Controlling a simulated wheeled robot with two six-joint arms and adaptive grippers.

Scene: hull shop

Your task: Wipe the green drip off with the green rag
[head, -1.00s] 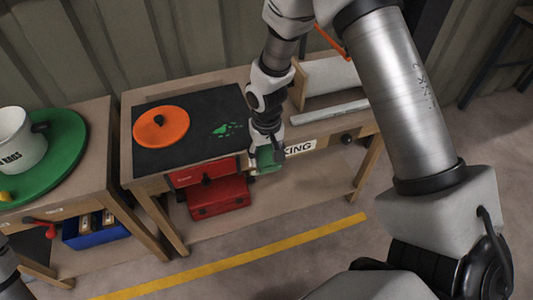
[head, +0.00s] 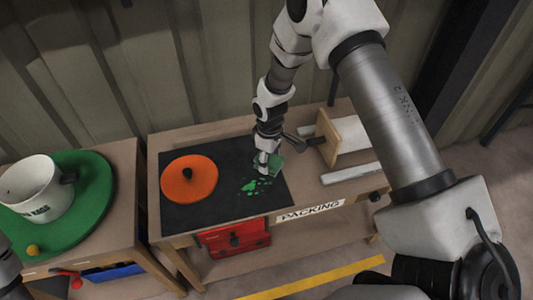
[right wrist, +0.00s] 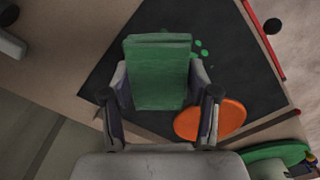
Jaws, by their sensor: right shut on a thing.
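My right gripper (head: 266,166) is shut on the green rag (head: 275,163), over the back right part of the dark mat (head: 215,207). The folded rag (right wrist: 158,72) fills the space between the fingers in the right wrist view. The green drip (head: 256,185) is a patch of splashes on the mat, just in front of the rag. In the right wrist view, part of the drip (right wrist: 201,49) shows beside the rag, which hides the rest. I cannot tell whether the rag touches the mat. My left gripper is out of view.
An orange disc (head: 190,184) with a dark knob lies on the mat's left part. A wooden-ended holder (head: 342,139) and a pale bar (head: 351,174) are at the right. A white bucket (head: 33,186) stands on a green disc (head: 97,190) on the left table.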

